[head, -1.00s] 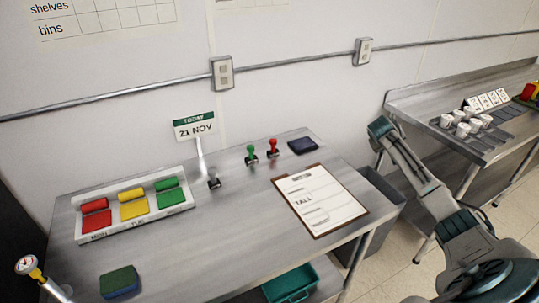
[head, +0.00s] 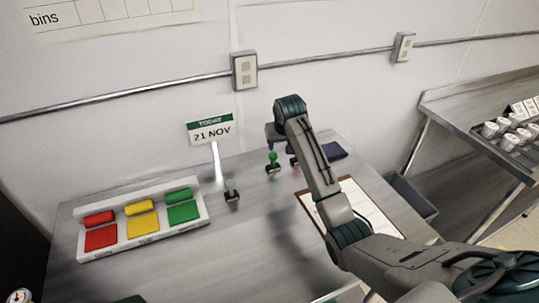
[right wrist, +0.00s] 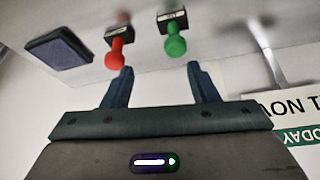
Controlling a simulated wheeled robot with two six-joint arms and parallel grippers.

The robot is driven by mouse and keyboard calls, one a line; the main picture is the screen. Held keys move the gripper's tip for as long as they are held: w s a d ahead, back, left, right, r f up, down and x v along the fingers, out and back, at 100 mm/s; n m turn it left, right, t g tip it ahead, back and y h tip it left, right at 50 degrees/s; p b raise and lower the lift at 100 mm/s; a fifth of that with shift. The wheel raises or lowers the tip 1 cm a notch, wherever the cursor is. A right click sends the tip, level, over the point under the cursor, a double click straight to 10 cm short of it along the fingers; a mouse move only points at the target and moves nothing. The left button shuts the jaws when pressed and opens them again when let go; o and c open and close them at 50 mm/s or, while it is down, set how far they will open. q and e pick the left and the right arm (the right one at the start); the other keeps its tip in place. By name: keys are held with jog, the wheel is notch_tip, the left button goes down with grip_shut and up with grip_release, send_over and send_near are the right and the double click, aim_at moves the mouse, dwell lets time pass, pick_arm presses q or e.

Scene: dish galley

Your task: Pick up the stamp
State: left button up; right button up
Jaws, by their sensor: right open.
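Three small stamps stand on the steel table: a green-handled one (head: 273,160), a grey and black one (head: 232,192), and a red-handled one mostly hidden behind my right arm in the head view. My right gripper (head: 275,140) is above the back of the table, near the green and red stamps. In the right wrist view its fingers (right wrist: 160,70) are open and empty. The red stamp (right wrist: 115,52) and green stamp (right wrist: 175,42) appear beyond the fingertips there, apart from each other. My left gripper is out of view.
A dark ink pad (head: 334,151) lies right of the stamps. A clipboard (head: 370,205) is partly covered by my right arm. A tray of coloured blocks (head: 197,217) is at left. The table's front middle is clear.

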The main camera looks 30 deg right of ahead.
aim_at(273, 155)
jog(key=f, duration=0.1)
jog(key=w+f+p, duration=0.1)
jog(key=f, duration=0.1)
jog(key=w+a+f, duration=0.1)
jog(key=shift+a+f, duration=0.1)
jog(key=shift+f, duration=0.25)
jog(key=p+x, duration=0.1)
jog(key=x, duration=0.2)
jog(key=p+x, duration=0.1)
jog(key=shift+w+a+f+p, duration=0.15)
jog(key=shift+w+p, duration=0.1)
jog(key=shift+p, duration=0.1)
jog(key=shift+w+f, duration=0.2)
jog(key=shift+f, duration=0.35)
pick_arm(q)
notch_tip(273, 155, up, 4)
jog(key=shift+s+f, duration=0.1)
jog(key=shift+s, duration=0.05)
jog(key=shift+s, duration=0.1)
pick_arm(e)
jog(key=c, duration=1)
